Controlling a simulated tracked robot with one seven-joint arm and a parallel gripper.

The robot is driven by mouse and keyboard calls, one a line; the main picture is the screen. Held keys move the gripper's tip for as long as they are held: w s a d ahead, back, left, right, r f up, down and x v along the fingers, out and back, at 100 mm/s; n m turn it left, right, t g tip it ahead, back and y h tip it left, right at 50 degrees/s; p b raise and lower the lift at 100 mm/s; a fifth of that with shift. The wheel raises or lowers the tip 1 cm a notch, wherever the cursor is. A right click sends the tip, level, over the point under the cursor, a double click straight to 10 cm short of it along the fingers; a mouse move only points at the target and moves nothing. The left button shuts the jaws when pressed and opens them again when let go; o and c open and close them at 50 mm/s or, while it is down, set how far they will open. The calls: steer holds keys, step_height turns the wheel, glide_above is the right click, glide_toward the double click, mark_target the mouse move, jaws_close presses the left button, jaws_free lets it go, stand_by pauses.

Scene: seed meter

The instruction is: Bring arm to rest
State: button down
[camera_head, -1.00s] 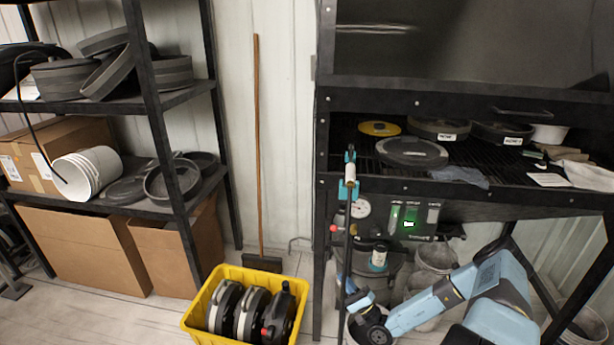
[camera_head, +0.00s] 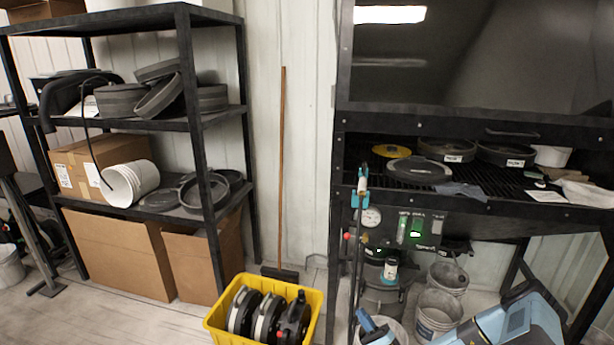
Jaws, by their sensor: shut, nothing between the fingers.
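My light-blue and black arm (camera_head: 515,322) shows at the lower right, cut off by the bottom edge of the view. A small blue and black part (camera_head: 376,330) shows at the bottom edge, in front of a white bucket. I cannot tell whether it belongs to my arm. I can make out no gripper fingers in this view.
A black work cabinet (camera_head: 480,128) with pans on its grate stands at the right. Buckets (camera_head: 437,312) stand beneath it. A yellow crate (camera_head: 216,338) with round units stands on the floor at bottom centre. A black shelf (camera_head: 192,128) and cardboard boxes (camera_head: 122,253) are at the left.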

steer(key=s+a+r+n+g+h, duration=0.1)
steer(key=s+r+n+g+h, duration=0.2)
steer(key=s+r+n+g, duration=0.75)
steer(key=w+a+r+n+g+h, duration=0.1)
steer(key=r+n+g+h, duration=0.4)
steer(key=r+g, duration=1.25)
steer(key=s+d+r+t+h, duration=0.2)
steer(key=s+r+t, duration=0.3)
steer(key=r, duration=0.4)
steer(key=s+d+r+m+t+h, duration=0.1)
steer(key=s+r+t+h, duration=0.3)
steer(key=s+r, duration=0.4)
steer(key=s+d+r+t+h, duration=0.2)
steer(key=s+r+t, duration=0.4)
steer(key=r, duration=0.5)
steer(key=shift+s+d+h, duration=0.35)
steer(key=shift+d+h, duration=0.05)
steer(key=shift+d, duration=0.4)
